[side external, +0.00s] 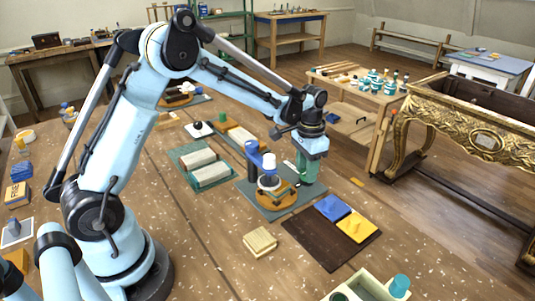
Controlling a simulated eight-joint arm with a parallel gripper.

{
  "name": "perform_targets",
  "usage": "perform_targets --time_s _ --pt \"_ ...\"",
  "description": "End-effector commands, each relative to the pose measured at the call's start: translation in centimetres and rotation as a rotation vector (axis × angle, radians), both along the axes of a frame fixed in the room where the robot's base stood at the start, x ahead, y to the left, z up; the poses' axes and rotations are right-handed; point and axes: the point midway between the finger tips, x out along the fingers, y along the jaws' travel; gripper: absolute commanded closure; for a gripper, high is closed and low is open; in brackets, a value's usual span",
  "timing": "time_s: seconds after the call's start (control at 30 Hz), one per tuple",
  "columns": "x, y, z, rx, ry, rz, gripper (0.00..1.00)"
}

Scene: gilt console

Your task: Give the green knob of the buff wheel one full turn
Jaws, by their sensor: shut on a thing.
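The buff wheel (268,182) stands on a grey-green mat (262,208) near the middle of the bench. It has a blue upright, a pale wheel and an orange-brown round base. My gripper (309,160) points down at the right side of the wheel, above the mat's right part. It is shut on the green knob (307,174), which shows as a green shape directly below the pale blue gripper body. The jaw tips are small here and partly blend with the green, so the exact contact is hard to see.
A dark brown board (318,250) with a blue block (332,207) and a yellow block (356,227) lies in front. A wooden block (260,241) sits nearby. A green tray with pale bars (210,174) lies left. The gilt console (480,135) stands at right.

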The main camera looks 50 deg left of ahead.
Motion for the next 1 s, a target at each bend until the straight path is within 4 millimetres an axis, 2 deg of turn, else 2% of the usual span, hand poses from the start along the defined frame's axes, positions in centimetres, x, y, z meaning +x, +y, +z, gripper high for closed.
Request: perform_targets --time_s 0.3,0.7,0.73,0.87,0.9,1.0 --pt "0.00 0.02 0.09 0.000 0.001 -0.072 0.91" --pt "0.00 0.02 0.09 0.000 0.001 -0.076 0.91" --pt "0.00 0.02 0.09 0.000 0.001 -0.076 0.58" --pt "0.00 0.02 0.07 0.000 0.001 -0.075 0.38" --pt "0.00 0.02 0.06 0.000 0.001 -0.075 0.35" --pt "0.00 0.02 0.04 0.000 0.000 -0.075 0.35"
